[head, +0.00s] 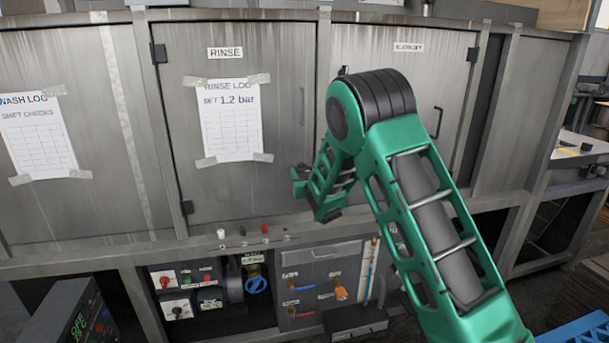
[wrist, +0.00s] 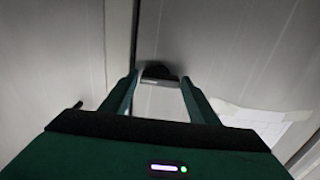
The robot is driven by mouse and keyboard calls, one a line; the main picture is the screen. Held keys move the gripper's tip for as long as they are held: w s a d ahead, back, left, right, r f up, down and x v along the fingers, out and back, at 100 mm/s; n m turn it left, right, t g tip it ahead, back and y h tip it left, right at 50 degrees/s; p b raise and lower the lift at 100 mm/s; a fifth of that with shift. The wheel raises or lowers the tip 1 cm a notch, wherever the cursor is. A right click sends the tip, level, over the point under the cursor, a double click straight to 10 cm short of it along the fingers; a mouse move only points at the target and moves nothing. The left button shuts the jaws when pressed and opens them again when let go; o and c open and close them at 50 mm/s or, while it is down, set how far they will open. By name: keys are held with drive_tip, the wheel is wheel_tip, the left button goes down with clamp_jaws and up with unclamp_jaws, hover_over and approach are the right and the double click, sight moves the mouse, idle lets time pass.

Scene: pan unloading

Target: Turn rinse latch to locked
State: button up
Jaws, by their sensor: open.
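The rinse door (head: 280,130) is a grey metal door under a RINSE label, and it looks shut. In the wrist view, a small dark fitting (wrist: 153,69), apparently the rinse latch, sits beside a door seam. A short grey bar (wrist: 160,79) shows at its near side. My gripper (wrist: 159,85) is open, with one finger on each side of the fitting in the picture. I cannot tell whether they touch it. In the head view, my green arm hides the latch area. The latch's exact turn is too dark to read.
A RINSE LOG sheet (head: 230,120) is taped to the rinse door. Another door (head: 395,130) with a dark handle (head: 437,122) stands to the right. Below are small knobs on a ledge (head: 250,243) and a control panel with a blue valve wheel (head: 256,285).

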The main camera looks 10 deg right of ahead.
drive_tip(key=c, duration=0.8)
drive_tip(key=shift+d, duration=0.1)
